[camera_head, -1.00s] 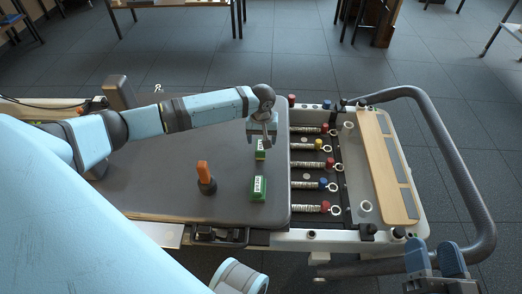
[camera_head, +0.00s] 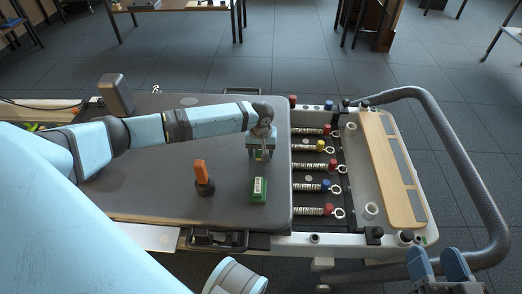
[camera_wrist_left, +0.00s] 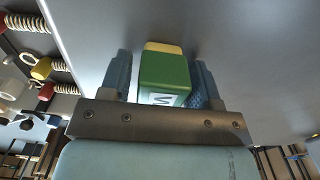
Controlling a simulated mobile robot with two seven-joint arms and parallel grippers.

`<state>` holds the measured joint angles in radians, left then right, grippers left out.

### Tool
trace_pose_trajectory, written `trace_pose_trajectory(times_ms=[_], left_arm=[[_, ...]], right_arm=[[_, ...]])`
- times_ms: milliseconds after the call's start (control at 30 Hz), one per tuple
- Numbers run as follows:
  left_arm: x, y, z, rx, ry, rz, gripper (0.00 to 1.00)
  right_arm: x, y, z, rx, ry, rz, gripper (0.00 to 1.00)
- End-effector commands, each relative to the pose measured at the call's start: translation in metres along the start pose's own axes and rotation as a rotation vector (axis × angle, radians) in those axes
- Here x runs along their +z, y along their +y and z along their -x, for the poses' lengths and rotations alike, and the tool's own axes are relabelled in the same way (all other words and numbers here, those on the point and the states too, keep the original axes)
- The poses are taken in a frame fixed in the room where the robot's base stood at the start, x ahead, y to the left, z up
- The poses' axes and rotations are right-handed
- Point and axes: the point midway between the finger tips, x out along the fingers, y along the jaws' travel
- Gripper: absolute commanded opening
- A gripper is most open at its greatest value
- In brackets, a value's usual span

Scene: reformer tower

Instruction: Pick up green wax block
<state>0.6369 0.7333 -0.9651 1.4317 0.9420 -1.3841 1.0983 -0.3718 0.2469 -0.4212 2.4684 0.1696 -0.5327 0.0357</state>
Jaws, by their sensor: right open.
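In the left wrist view the green block (camera_wrist_left: 166,78) sits between the two blue fingers of my left gripper (camera_wrist_left: 164,82), with a narrow gap at the left finger; the gap at the right finger is hard to judge. My right gripper (camera_head: 440,268) is open and empty at the lower right, off the carriage.
An orange block on a dark round base (camera_head: 203,177) stands left of the nearer green block. Springs with coloured knobs (camera_head: 315,165) lie right of the carriage. A wooden board (camera_head: 392,165) and a grey rail (camera_head: 470,175) are further right.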

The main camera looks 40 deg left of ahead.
Motion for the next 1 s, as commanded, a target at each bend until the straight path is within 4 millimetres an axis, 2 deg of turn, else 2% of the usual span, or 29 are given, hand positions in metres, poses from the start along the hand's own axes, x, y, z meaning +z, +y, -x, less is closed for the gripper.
trace_pose_trajectory(times_ms=[33, 167, 200, 467, 633, 767, 833, 1000], left_arm=[[0.000, 0.000, 0.000, 0.000, 0.000, 0.000, 0.45], [0.000, 0.000, 0.000, 0.000, 0.000, 0.000, 0.15], [0.000, 0.000, 0.000, 0.000, 0.000, 0.000, 0.14], [0.000, 0.000, 0.001, 0.000, 0.000, 0.000, 0.14], [0.000, 0.000, 0.013, 0.002, 0.000, 0.000, 0.14], [0.000, 0.000, 0.034, 0.001, 0.001, 0.000, 0.14], [0.000, 0.001, 0.051, 0.003, 0.001, 0.000, 0.14], [-0.001, 0.000, 0.104, 0.003, 0.002, 0.001, 0.14]], right_arm=[[0.000, 0.000, 0.000, 0.000, 0.000, 0.000, 0.55], [0.000, 0.000, 0.000, 0.000, 0.000, 0.000, 0.55], [0.000, 0.000, 0.000, 0.000, 0.000, 0.000, 0.55], [-0.001, 0.000, 0.000, 0.000, 0.001, 0.000, 0.55], [-0.006, -0.002, 0.001, -0.004, -0.005, -0.014, 0.55], [-0.009, -0.006, 0.003, -0.004, -0.028, -0.058, 0.55], [-0.011, -0.010, 0.005, 0.007, -0.020, -0.092, 0.55], [-0.049, -0.012, 0.009, 0.024, 0.101, -0.084, 0.55]])
